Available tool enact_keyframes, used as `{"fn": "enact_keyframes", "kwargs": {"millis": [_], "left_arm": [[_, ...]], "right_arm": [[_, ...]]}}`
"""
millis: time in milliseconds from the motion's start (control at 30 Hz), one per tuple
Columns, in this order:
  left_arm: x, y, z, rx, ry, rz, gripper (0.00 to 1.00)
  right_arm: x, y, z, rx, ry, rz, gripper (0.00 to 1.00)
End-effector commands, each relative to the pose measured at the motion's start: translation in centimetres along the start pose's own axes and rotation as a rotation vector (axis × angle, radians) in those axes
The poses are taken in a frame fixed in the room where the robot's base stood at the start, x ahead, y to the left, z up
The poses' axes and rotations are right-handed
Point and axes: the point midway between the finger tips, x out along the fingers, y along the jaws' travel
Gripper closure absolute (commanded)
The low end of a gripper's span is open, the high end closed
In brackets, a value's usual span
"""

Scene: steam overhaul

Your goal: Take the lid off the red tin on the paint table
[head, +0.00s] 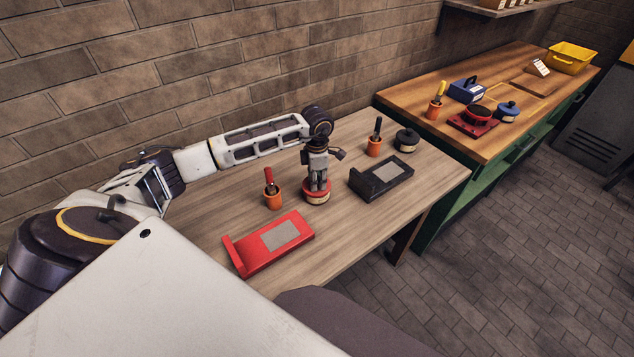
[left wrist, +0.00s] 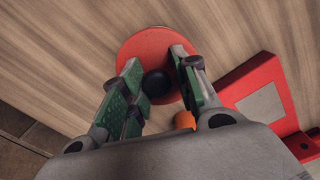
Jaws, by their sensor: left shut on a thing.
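The red tin (head: 316,197) stands upright on the wooden paint table (head: 345,230), with a pale side and a red lid (head: 306,187) on top. In the left wrist view the round red lid (left wrist: 148,42) has a dark ball-shaped knob (left wrist: 156,84) at its middle. My left gripper (head: 317,186) points straight down over the tin, its fingers on either side of the knob and shut on it. The lid appears seated on the tin; any small gap is hidden. My right gripper is not in view.
A red tray-like holder (head: 272,246) lies in front of the tin. An orange pot with a red-handled brush (head: 273,198) stands at its left. A black holder (head: 381,179), another brush pot (head: 374,146) and a black tin (head: 407,140) are at the right.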

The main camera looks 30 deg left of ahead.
Motion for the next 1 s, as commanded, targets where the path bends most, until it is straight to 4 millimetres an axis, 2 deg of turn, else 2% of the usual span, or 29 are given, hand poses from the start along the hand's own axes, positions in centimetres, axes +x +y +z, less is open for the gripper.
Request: {"fn": "enact_keyframes", "kwargs": {"millis": [33, 167, 200, 267, 700, 1000], "left_arm": [[1.0, 0.0, -0.7, -0.004, 0.019, -0.004, 0.93], [0.5, 0.0, -0.6, -0.004, 0.019, -0.004, 0.94], [0.2, 0.0, -0.6, -0.004, 0.019, -0.004, 1.00], [-0.4, 0.0, -0.6, -0.004, 0.018, -0.004, 1.00], [-7.1, 0.0, -0.2, -0.001, 0.008, -0.001, 1.00], [-9.5, 0.0, -0.1, -0.002, 0.007, -0.003, 1.00]], "right_arm": [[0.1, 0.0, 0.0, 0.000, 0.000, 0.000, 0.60], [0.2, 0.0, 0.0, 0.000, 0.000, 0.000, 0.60], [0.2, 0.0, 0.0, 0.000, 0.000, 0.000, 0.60], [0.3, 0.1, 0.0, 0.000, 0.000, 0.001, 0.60], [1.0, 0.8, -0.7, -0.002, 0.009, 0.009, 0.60], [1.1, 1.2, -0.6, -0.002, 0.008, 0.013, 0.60]]}}
